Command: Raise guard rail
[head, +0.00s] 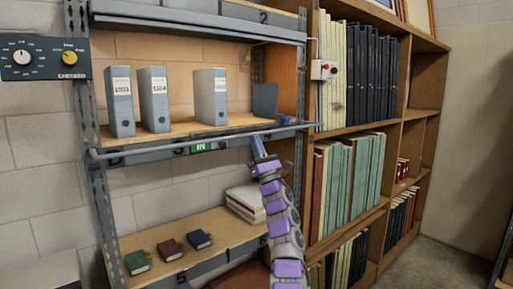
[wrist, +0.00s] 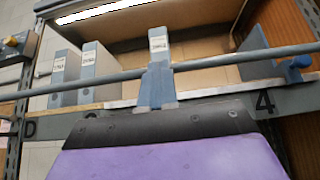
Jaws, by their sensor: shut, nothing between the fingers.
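The guard rail (head: 215,137) is a thin grey bar across the front of the upper shelf, low near the shelf's edge. In the wrist view the rail (wrist: 100,80) runs across the picture, higher at the right. My gripper (head: 257,146) is at the shelf front, right of the middle, pointing up. Its blue fingers (wrist: 157,85) are shut with nothing between them and overlap the rail in the wrist view. I cannot tell whether they touch it. A blue piece (wrist: 297,67) sits by the rail's right end; it also shows in the head view (head: 285,119).
Grey binders (head: 154,99) stand on the upper shelf (head: 180,128), with a blue-grey panel (head: 265,101) at its right. The lower shelf (head: 185,262) holds small books (head: 170,250) and a paper stack (head: 245,203). A wooden bookcase (head: 310,165) stands close at right.

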